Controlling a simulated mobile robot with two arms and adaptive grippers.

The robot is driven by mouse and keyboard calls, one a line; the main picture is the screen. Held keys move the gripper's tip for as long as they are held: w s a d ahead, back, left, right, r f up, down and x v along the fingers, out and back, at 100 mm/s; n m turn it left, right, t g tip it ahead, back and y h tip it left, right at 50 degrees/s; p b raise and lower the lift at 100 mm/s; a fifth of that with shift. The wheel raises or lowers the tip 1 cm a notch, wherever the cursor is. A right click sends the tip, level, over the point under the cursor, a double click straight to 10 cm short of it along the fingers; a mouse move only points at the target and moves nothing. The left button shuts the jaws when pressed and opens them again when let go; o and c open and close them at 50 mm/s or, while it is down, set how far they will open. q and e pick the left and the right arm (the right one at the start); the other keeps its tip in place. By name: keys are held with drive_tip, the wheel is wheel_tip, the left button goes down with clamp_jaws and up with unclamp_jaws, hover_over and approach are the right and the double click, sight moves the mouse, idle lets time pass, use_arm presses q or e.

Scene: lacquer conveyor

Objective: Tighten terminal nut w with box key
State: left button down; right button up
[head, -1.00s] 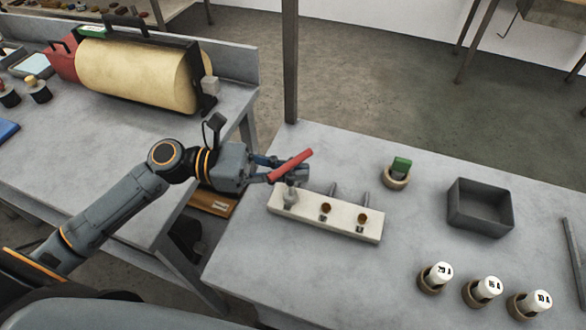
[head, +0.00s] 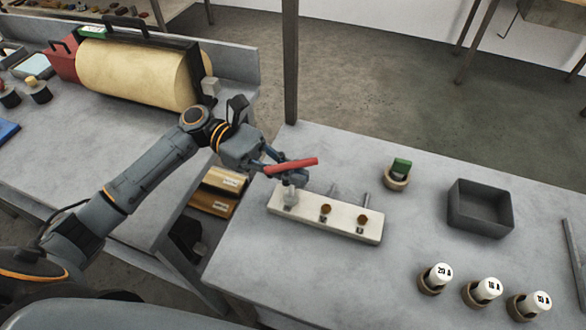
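The box key (head: 300,164) has a red cross handle and a grey body below it. My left gripper (head: 287,174) is closed around the key just under the handle. The key is over the left end of the pale terminal block (head: 345,226), roughly upright above the left terminal. The gripper and key hide the left nut, so I cannot tell whether the key is seated on it. The middle terminal (head: 326,209) and right terminal (head: 362,219) show brass-coloured nuts, with grey studs behind them. The letters on the block are too small to read. My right gripper is not in view.
A ring holder with a green piece (head: 401,165) and an empty dark tray (head: 480,211) stand to the right. Several white-capped fuses, one marked 20 A (head: 441,272), stand at the front right. The table between them and the block is clear.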

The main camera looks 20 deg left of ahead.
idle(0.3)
use_arm(q)
drive_tip(key=m+g+y, duration=0.1)
drive_tip(key=m+g, duration=0.1)
drive_tip(key=g, duration=0.1)
drive_tip(key=shift+m+g, duration=0.3)
drive_tip(key=shift+s+m+g+y, duration=0.1)
drive_tip(key=shift+m+g+y, duration=0.2)
drive_tip(key=shift+g+y, duration=0.1)
drive_tip(key=shift+r+m+g+y, duration=0.1)
drive_tip(key=shift+m+g+y, duration=0.35)
drive_tip(key=shift+g, duration=0.25)
drive_tip(key=shift+m+g+y+p, duration=0.3)
drive_tip(key=shift+m+g+y, duration=0.6)
drive_tip(key=shift+g, duration=0.2)
